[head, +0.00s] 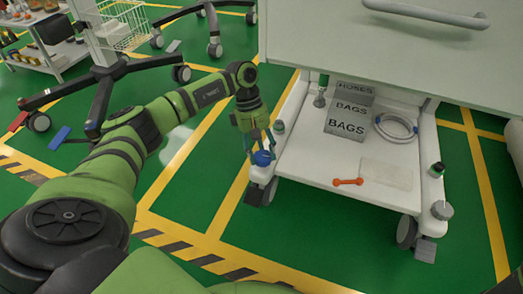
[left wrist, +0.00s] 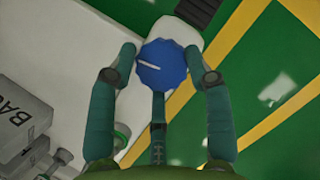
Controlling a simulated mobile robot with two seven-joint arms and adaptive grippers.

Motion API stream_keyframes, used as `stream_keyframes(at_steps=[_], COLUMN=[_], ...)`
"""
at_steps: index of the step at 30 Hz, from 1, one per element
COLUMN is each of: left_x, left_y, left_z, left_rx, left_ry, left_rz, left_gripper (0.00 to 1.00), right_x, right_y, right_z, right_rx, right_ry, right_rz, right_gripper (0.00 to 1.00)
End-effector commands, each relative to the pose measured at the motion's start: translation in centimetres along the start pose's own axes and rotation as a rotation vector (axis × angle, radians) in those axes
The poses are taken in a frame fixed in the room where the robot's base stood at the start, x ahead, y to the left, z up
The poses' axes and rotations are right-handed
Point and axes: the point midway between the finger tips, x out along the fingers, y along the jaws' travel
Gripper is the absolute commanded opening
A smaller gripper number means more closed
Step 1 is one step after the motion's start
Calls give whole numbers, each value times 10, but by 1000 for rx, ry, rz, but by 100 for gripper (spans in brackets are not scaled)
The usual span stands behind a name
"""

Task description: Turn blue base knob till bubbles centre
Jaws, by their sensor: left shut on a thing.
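The blue base knob (head: 263,158) sits on the front left corner of the cart's white base (head: 310,160). My left gripper (head: 259,150) reaches down over it and is shut on it. In the left wrist view the blue knob (left wrist: 163,68) has a scalloped rim and a white line pointing left. The fingers of my left gripper (left wrist: 160,52) stand on either side of it. I cannot make out any level bubbles in either view. My right gripper is not in view.
The cart's drawer body (head: 400,55) overhangs the base.

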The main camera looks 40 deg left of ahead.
Motion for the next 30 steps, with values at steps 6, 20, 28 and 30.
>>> stream_keyframes(at_steps=[6,20,28,30], left_x=[4,-16,-73,-86], left_y=[-2,0,0,0], left_z=[7,3,3,3], left_rx=[9,1,2,3], left_ry=[-19,-10,-11,-12], left_rz=[-18,-5,-6,-8], left_gripper=[71,71,71,71], right_x=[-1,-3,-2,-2], right_y=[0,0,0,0], right_z=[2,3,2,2], right_rx=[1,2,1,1], right_ry=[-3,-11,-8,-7], right_rz=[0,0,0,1], right_gripper=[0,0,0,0])
